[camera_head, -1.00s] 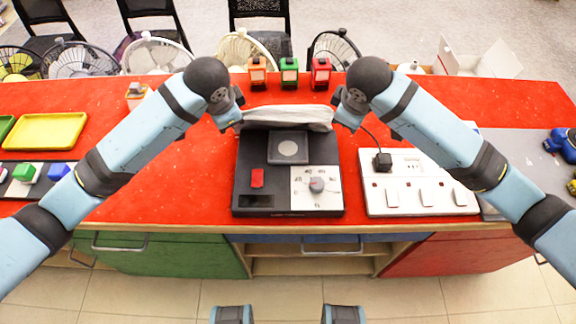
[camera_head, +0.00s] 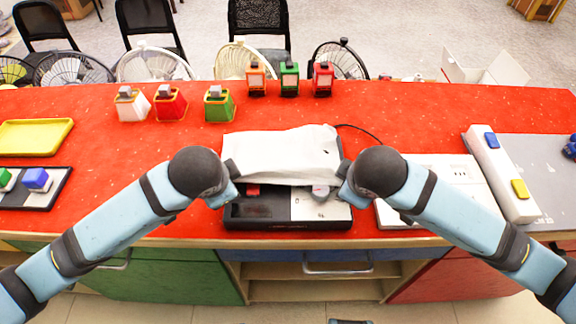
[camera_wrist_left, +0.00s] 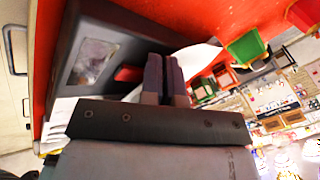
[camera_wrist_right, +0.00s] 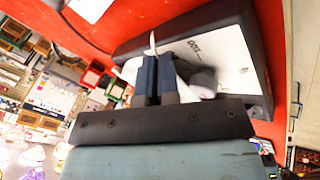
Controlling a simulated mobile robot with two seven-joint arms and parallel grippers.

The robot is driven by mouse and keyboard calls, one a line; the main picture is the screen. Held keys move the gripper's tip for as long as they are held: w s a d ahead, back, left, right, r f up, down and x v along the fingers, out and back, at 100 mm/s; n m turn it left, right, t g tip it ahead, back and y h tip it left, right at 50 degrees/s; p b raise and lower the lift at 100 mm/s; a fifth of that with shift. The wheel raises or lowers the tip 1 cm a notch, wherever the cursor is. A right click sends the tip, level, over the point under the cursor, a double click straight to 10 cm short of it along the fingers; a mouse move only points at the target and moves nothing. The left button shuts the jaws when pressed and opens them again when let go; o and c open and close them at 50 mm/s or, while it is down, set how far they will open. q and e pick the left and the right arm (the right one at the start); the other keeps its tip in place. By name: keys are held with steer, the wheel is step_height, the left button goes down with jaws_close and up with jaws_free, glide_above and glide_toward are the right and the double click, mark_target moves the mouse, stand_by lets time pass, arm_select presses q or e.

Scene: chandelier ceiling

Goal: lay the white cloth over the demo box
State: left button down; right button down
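The white cloth (camera_head: 282,152) is spread over the back and middle of the dark demo box (camera_head: 260,222). The box's front strip, part of a red switch and part of the dial panel (camera_head: 310,209) still show. My left gripper (camera_head: 232,183) is at the cloth's front left corner, and my right gripper (camera_head: 345,180) is at its front right corner. In the left wrist view the fingers (camera_wrist_left: 164,75) are together with white cloth (camera_wrist_left: 195,58) at their tips. In the right wrist view the fingers (camera_wrist_right: 154,72) are together, with a cloth edge (camera_wrist_right: 152,45) standing up between them.
A white socket panel (camera_head: 445,180) stands close to the right of the box. A white bar with blue and yellow buttons (camera_head: 500,170) is farther right. Several small lanterns and containers (camera_head: 219,104) stand at the back.

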arm_select(q)
steer(key=shift+w+a, duration=0.1)
steer(key=shift+a, duration=0.1)
arm_select(e)
steer(key=shift+d, duration=0.2)
arm_select(q)
steer(key=c, duration=1)
jaws_free()
steer(key=shift+d, duration=0.1)
arm_select(e)
steer(key=c, duration=1)
jaws_free()
steer(key=shift+a, duration=0.1)
arm_select(q)
steer(key=shift+s+d+r, duration=0.1)
steer(key=shift+s+r, duration=0.1)
steer(key=shift+r, duration=0.2)
arm_select(e)
steer(key=shift+s+a+r, duration=0.1)
steer(key=shift+r, duration=0.3)
arm_select(q)
steer(key=s+v, duration=0.1)
steer(key=v, duration=0.9)
steer(key=shift+f, duration=0.2)
arm_select(e)
steer(key=s+v, duration=0.1)
steer(key=v, duration=0.9)
steer(key=shift+f, duration=0.25)
